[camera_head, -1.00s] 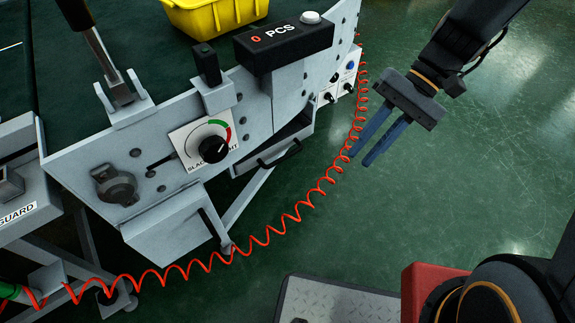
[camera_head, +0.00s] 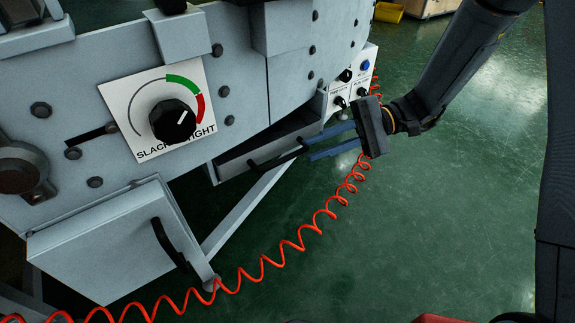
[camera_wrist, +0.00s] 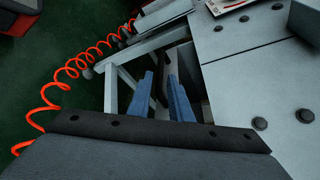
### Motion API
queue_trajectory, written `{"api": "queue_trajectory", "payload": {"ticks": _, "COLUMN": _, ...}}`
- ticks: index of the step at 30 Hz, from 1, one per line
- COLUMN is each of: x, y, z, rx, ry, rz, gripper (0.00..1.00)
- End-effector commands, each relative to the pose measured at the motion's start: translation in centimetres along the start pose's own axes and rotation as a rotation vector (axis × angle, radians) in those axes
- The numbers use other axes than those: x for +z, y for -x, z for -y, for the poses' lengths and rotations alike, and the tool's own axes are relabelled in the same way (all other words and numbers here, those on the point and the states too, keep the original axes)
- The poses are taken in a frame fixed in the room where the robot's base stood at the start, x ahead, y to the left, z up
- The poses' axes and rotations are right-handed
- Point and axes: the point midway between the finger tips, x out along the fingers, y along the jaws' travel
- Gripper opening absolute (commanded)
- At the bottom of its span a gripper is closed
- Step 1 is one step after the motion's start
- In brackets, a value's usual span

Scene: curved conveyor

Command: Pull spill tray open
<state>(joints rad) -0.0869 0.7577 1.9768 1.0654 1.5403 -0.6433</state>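The spill tray (camera_head: 232,171) is a shallow grey tray with a dark inside, set under the conveyor's side panel. A black bar handle (camera_head: 277,154) is on its front. My gripper (camera_head: 305,148) is open, its two blue fingers pointing left at the handle's right end. In the wrist view, my gripper (camera_wrist: 161,78) shows the fingers apart, with the dark handle (camera_wrist: 154,88) in line with the gap between them. I cannot tell whether the fingers touch it. Nothing is gripped.
A red coiled hose (camera_head: 302,243) hangs below and in front of the tray. A grey box with a black handle (camera_head: 100,238) is at the left, under the slack/tight dial (camera_head: 170,118). A small control box (camera_head: 352,85) sits above my gripper. Green floor is open at the right.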

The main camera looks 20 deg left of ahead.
Motion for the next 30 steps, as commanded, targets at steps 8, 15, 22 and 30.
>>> {"api": "queue_trajectory", "payload": {"ticks": 8, "x": -0.2, "y": -3.2, "z": -0.1, "rx": -0.004, "ry": 0.003, "rz": 0.004, "gripper": 0.18}}
{"api": "queue_trajectory", "payload": {"ticks": 15, "x": -0.2, "y": -6.6, "z": -0.1, "rx": -0.003, "ry": 0.003, "rz": 0.004, "gripper": 0.18}}
{"api": "queue_trajectory", "payload": {"ticks": 22, "x": -0.1, "y": -7.8, "z": 0.0, "rx": -0.004, "ry": 0.001, "rz": 0.002, "gripper": 0.18}}
{"api": "queue_trajectory", "payload": {"ticks": 30, "x": -0.1, "y": -7.8, "z": 0.0, "rx": -0.004, "ry": 0.001, "rz": 0.001, "gripper": 0.10}}
